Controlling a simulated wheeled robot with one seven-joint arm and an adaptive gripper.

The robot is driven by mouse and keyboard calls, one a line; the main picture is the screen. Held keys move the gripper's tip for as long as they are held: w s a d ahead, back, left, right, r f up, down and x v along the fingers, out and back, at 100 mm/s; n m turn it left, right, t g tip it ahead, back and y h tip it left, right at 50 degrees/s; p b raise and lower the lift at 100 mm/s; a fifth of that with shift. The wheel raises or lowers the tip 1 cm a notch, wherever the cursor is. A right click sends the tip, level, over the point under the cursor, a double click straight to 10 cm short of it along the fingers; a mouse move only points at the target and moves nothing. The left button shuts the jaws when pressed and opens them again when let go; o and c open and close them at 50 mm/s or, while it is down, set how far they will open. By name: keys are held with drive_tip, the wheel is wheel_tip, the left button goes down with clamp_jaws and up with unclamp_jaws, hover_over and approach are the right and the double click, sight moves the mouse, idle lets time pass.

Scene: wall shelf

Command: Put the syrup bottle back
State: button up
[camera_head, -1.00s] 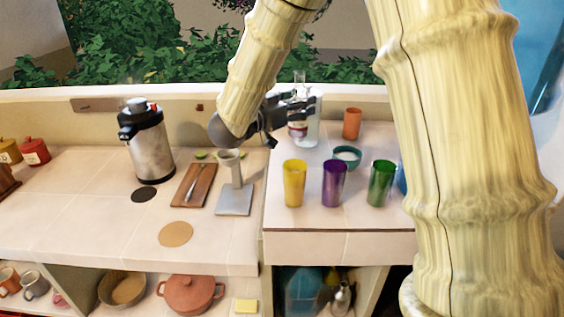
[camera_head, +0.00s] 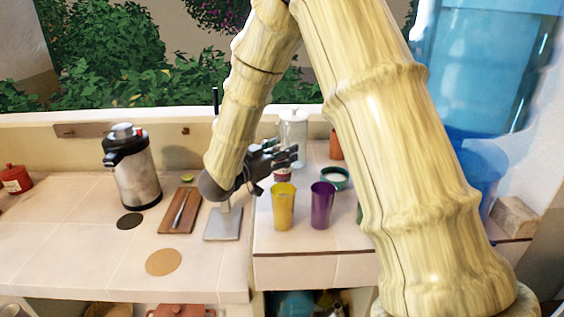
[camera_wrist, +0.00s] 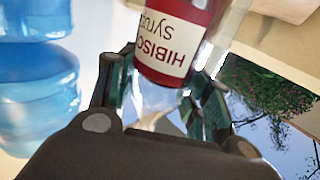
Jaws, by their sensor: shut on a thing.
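The syrup bottle (camera_wrist: 175,42), clear glass with dark red syrup and a white "HIBISC… Syrup" label, fills the top middle of the wrist view. My gripper (camera_wrist: 165,98) is shut on it, with one finger on each side of its clear upper part. In the head view my gripper (camera_head: 284,156) is over the back left of the raised right counter. Only the bottle's red lower part (camera_head: 282,174) shows below the fingers there. I cannot tell whether its base touches the counter.
A clear lidded jar (camera_head: 293,132) stands just behind my gripper. A yellow cup (camera_head: 284,208), a purple cup (camera_head: 322,206) and a teal bowl (camera_head: 336,179) stand close in front and right. A blue water jug (camera_head: 480,70) is at right. The left counter's front is mostly clear.

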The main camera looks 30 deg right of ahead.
drive_tip(key=shift+f+p, duration=0.35)
drive_tip(key=shift+f, duration=1.4)
drive_tip(key=shift+f, duration=0.1)
drive_tip(key=o, duration=1.4)
drive_tip(key=shift+a, duration=0.3)
drive_tip(key=b+v, duration=0.3)
drive_tip(key=v, duration=0.8)
drive_tip(key=shift+a, duration=0.2)
